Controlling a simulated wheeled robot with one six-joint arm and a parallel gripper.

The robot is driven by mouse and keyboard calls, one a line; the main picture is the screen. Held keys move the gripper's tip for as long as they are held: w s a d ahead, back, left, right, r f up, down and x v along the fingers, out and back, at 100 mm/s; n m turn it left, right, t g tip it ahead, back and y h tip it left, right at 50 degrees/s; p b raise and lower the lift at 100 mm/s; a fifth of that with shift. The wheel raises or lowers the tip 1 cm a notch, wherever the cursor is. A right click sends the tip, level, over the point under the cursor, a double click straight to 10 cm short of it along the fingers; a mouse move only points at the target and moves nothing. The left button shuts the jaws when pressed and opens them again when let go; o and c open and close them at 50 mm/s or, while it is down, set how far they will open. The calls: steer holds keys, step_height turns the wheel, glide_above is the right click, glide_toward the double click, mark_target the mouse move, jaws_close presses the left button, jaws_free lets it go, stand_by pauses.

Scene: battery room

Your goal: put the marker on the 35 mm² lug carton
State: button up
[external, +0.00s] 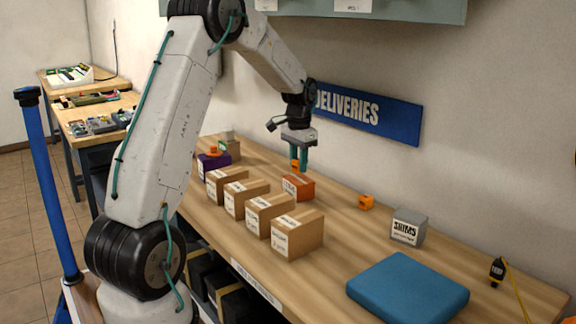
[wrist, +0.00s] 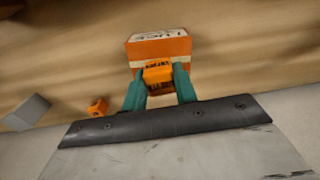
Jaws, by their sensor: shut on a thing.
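My gripper (external: 299,163) is shut on a small orange block (external: 295,165) with dark lettering, which looks like the marker. In the wrist view the block (wrist: 158,72) sits between the two green fingers. An orange carton (external: 298,187) with a pale label stands below the gripper; its lettering in the wrist view (wrist: 158,46) seems to read "LUGS". I cannot tell whether block and carton touch. Several brown cartons (external: 298,236) stand in a row at the front of the bench. Their labels are too small to read, so I cannot tell which is the 35 mm² one.
Another small orange block (external: 366,202) lies to the right, before a grey SHIMS box (external: 408,226). A blue pad (external: 408,289) and a black item with a yellow cord (external: 497,270) are farther right. A purple box (external: 213,163) stands left. A DELIVERIES sign (external: 367,116) hangs behind.

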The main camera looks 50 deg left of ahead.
steer(key=shift+f, duration=0.95)
steer(key=o, duration=0.9)
steer(key=shift+f, duration=0.15)
steer(key=shift+o, duration=0.2)
